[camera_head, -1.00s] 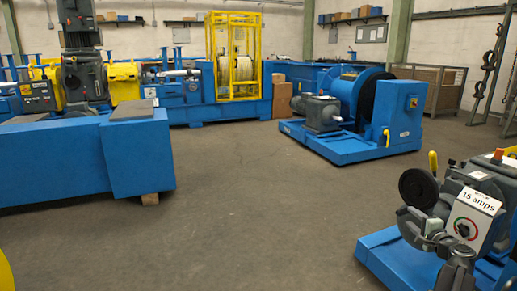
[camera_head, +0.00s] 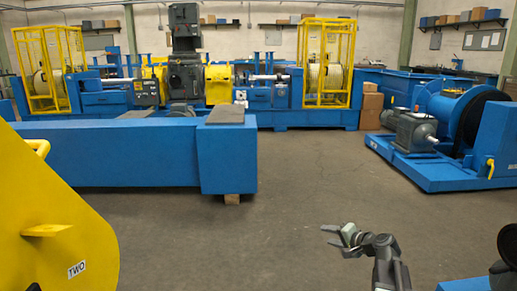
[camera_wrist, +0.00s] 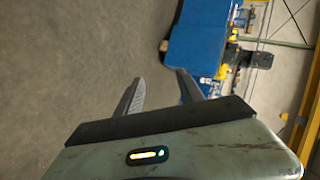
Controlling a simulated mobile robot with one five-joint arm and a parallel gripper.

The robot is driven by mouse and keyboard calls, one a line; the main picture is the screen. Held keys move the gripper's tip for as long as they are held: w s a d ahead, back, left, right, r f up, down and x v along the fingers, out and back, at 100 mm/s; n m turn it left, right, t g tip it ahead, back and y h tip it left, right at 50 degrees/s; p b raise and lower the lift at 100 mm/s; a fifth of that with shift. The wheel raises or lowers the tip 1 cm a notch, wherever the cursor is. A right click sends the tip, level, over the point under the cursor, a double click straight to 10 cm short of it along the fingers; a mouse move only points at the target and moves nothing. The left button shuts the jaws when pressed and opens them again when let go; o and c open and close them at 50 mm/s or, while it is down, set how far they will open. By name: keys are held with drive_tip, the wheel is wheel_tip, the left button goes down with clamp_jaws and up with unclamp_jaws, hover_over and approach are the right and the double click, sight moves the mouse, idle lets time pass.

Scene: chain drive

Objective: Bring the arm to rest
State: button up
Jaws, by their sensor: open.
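My gripper (camera_head: 328,237) is at the lower right of the head view, on the end of my grey arm. It points left, with its two fingers apart and nothing between them. Bare floor lies behind it, and it appears clear of everything. In the wrist view my gripper (camera_wrist: 157,76) shows two dark, separated fingers, with the floor and part of a blue machine beyond them.
A yellow structure labelled TWO (camera_head: 75,230) stands close at left. A long blue bench (camera_head: 228,165) is beyond it. A blue motor drive unit (camera_head: 430,170) stands at right. A machine edge (camera_head: 470,284) shows lower right. The middle floor (camera_head: 290,210) is clear.

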drive_tip(key=s+a+f+n+g+p, duration=0.2)
drive_tip(key=s+a+n+g, duration=0.15)
drive_tip(key=a, duration=0.65)
drive_tip(key=s+a+f+n+g+p, duration=0.25)
drive_tip(key=s+a+n, duration=0.2)
drive_tip(key=a, duration=0.65)
drive_tip(key=s+d+f+n+g+h, duration=0.1)
drive_tip(key=s+d+f+g+h, duration=0.1)
drive_tip(key=s+d+g+h, duration=0.3)
drive_tip(key=s+d+f+h, duration=0.1)
drive_tip(key=s+d+f, duration=0.1)
drive_tip(key=s, duration=0.5)
wheel_tip(320, 180, up, 38)
drive_tip(key=p, duration=3.7)
drive_tip(key=shift+s+d+r+p, duration=0.15)
drive_tip(key=shift+s+p, duration=0.05)
drive_tip(key=shift+p, duration=0.1)
drive_tip(key=shift+c, duration=0.9)
